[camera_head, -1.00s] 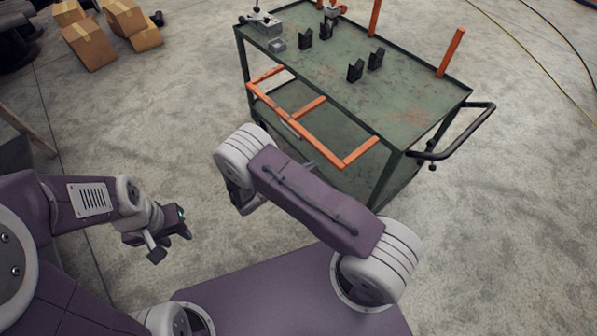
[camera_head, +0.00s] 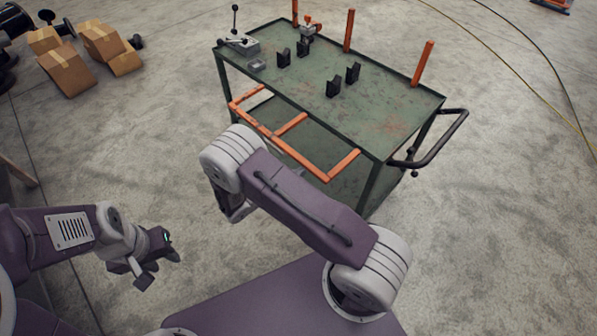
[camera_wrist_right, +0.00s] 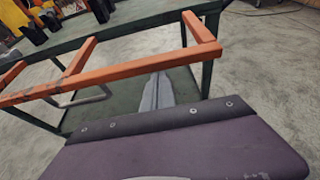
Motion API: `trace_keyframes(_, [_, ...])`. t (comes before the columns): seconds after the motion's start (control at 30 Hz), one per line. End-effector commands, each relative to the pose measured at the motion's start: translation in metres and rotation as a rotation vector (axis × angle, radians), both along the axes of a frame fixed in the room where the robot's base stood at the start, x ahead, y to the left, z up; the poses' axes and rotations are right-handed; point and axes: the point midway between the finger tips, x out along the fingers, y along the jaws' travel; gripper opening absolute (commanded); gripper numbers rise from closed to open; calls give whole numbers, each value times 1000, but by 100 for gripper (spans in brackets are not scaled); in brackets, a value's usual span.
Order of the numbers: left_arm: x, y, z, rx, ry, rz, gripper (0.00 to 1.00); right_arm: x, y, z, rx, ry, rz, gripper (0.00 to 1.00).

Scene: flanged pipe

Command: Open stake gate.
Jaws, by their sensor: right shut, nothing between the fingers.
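The stake gate is an orange frame (camera_head: 344,164) on the near long side of a green cart (camera_head: 385,118). It lies folded outward, below the cart's top. In the right wrist view its long rail (camera_wrist_right: 115,74) crosses the picture, with short bars running back toward the cart. My right gripper (camera_wrist_right: 157,92) is shut and empty, and appears below the rail, apart from it as far as I can tell. In the head view my right arm hides most of that gripper. My left gripper (camera_head: 158,267) hangs at the lower left, well away from the cart; its jaw opening is unclear.
Orange posts (camera_head: 422,63) stand along the cart's far edge. Black supports (camera_head: 333,88) and a grey lever tool (camera_head: 240,44) stand on its top. A dark handle (camera_head: 440,138) juts from the right end. Cardboard boxes (camera_head: 68,70) sit at the back left.

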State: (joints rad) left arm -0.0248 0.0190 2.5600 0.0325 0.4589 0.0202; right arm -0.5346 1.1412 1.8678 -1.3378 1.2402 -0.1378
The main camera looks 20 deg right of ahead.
Motion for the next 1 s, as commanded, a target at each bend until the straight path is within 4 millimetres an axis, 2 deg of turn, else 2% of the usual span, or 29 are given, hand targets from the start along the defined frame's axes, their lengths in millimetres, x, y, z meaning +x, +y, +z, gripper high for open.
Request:
trace_keyframes(0.03, [0,0,13,0,0,0,36,0,-1,12,12,4,-1,0])
trace_keyframes(0.3, [0,0,68,0,0,0,36,1,-2,50,167,59,-2,0])
trace_keyframes(0.43, [0,0,87,0,0,0,36,2,-5,64,248,87,-3,0])
trace_keyframes(0.57, [0,0,99,0,0,0,36,3,-8,73,316,112,-2,0])
trace_keyframes(0.7, [0,0,105,0,0,0,36,4,-10,81,310,113,0,0])
trace_keyframes(1.0, [0,0,109,0,0,0,36,5,-14,88,308,112,-1,0])
